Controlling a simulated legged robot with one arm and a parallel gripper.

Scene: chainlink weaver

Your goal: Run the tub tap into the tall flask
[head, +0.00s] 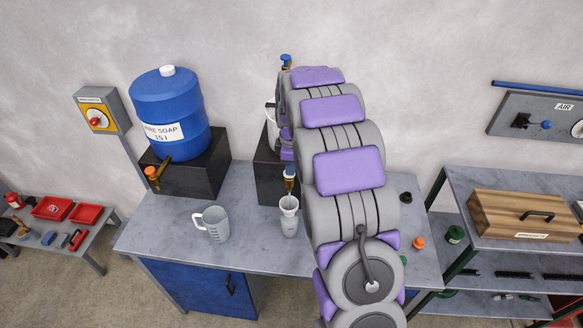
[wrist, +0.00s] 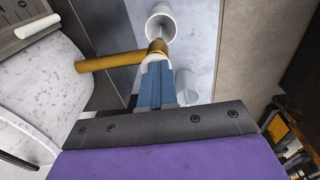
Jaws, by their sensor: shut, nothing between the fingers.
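The tall flask (head: 289,218) is a pale, narrow vessel, upright on the bench below the tub's brass tap (head: 290,185). In the wrist view the tap (wrist: 105,62) runs out from the pale tub (wrist: 35,95), and the flask's round mouth (wrist: 160,22) lies beyond the tap's end. The tub (head: 271,118) is mostly hidden behind my arm in the head view. My gripper (wrist: 156,62) is shut and empty, its blue fingers together and their tips at the tap's outer end. Touch is unclear. A pale streak shows at the flask's mouth; I cannot tell whether it is liquid.
A blue soap drum (head: 168,105) with an orange-handled tap (head: 153,174) stands on a black block (head: 207,170) at left. A measuring jug (head: 215,224) stands left of the flask. Small items lie right of my arm. A shelf unit (head: 515,205) stands at far right.

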